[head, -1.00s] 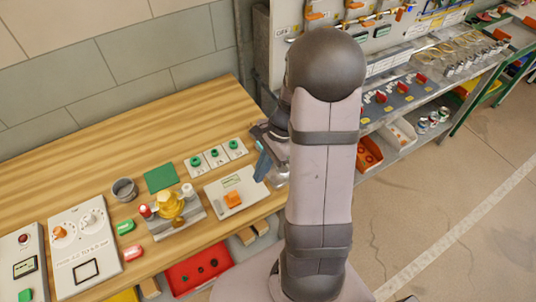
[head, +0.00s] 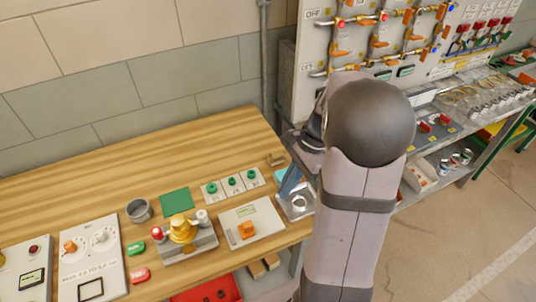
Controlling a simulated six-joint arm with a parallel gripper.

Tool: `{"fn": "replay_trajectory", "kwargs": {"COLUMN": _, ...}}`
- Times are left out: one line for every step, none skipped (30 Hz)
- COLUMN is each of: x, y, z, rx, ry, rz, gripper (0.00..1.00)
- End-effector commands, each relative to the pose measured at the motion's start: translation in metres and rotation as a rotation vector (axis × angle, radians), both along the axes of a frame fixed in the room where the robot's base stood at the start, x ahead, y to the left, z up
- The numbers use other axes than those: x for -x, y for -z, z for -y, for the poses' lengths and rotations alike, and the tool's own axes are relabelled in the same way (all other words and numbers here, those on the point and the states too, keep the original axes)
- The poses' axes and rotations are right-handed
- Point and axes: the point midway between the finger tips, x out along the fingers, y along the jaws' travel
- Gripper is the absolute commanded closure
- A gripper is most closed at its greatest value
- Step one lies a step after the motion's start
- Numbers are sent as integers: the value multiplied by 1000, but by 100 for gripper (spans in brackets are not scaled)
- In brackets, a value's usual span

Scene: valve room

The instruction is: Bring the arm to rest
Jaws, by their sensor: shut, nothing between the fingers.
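My arm rises in the right half of the head view, with its dark rounded joint (head: 368,122) on top. My gripper (head: 288,183) shows to the left of the arm, with blue-grey fingers pointing down. It is shut and empty. It hangs over the right end of the wooden bench (head: 90,185), beside a small silver plate with a ring (head: 299,204). Part of the wrist is hidden behind the arm. I cannot tell how high the fingertips are above the bench.
Left of my gripper stand a white box with an orange knob (head: 247,230), a brass valve (head: 182,229), a grey cup (head: 138,210) and control panels (head: 92,258). A pipe panel (head: 345,55) stands behind the arm. A shelf (head: 470,125) lies right; the bench's back left is clear.

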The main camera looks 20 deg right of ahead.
Motion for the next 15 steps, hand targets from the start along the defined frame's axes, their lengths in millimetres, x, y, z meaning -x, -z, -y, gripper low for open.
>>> {"fn": "replay_trajectory", "kwargs": {"x": 0, "y": 0, "z": 0, "rx": 0, "ry": 0, "rz": 0, "gripper": 100}}
{"fn": "replay_trajectory", "kwargs": {"x": 0, "y": 0, "z": 0, "rx": 0, "ry": 0, "rz": 0, "gripper": 100}}
{"fn": "replay_trajectory", "kwargs": {"x": 0, "y": 0, "z": 0, "rx": 0, "ry": -7, "rz": 3, "gripper": 100}}
{"fn": "replay_trajectory", "kwargs": {"x": 0, "y": 0, "z": 0, "rx": 0, "ry": -15, "rz": 6, "gripper": 100}}
{"fn": "replay_trajectory", "kwargs": {"x": 0, "y": 0, "z": 0, "rx": 0, "ry": -27, "rz": 11, "gripper": 100}}
{"fn": "replay_trajectory", "kwargs": {"x": -1, "y": 0, "z": 0, "rx": 2, "ry": -48, "rz": 21, "gripper": 100}}
{"fn": "replay_trajectory", "kwargs": {"x": -1, "y": 1, "z": 1, "rx": 4, "ry": -69, "rz": 32, "gripper": 100}}
{"fn": "replay_trajectory", "kwargs": {"x": -2, "y": 1, "z": 2, "rx": 9, "ry": -91, "rz": 46, "gripper": 100}}
{"fn": "replay_trajectory", "kwargs": {"x": -4, "y": 2, "z": 4, "rx": 19, "ry": -129, "rz": 67, "gripper": 100}}
{"fn": "replay_trajectory", "kwargs": {"x": -6, "y": 3, "z": 7, "rx": 31, "ry": -163, "rz": 86, "gripper": 100}}
{"fn": "replay_trajectory", "kwargs": {"x": -7, "y": 4, "z": 10, "rx": 47, "ry": -199, "rz": 105, "gripper": 100}}
{"fn": "replay_trajectory", "kwargs": {"x": -8, "y": 7, "z": 14, "rx": 69, "ry": -256, "rz": 128, "gripper": 100}}
{"fn": "replay_trajectory", "kwargs": {"x": -7, "y": 9, "z": 18, "rx": 85, "ry": -301, "rz": 142, "gripper": 100}}
{"fn": "replay_trajectory", "kwargs": {"x": -4, "y": 14, "z": 20, "rx": 100, "ry": -350, "rz": 151, "gripper": 100}}
{"fn": "replay_trajectory", "kwargs": {"x": 2, "y": 21, "z": 22, "rx": 117, "ry": -418, "rz": 158, "gripper": 100}}
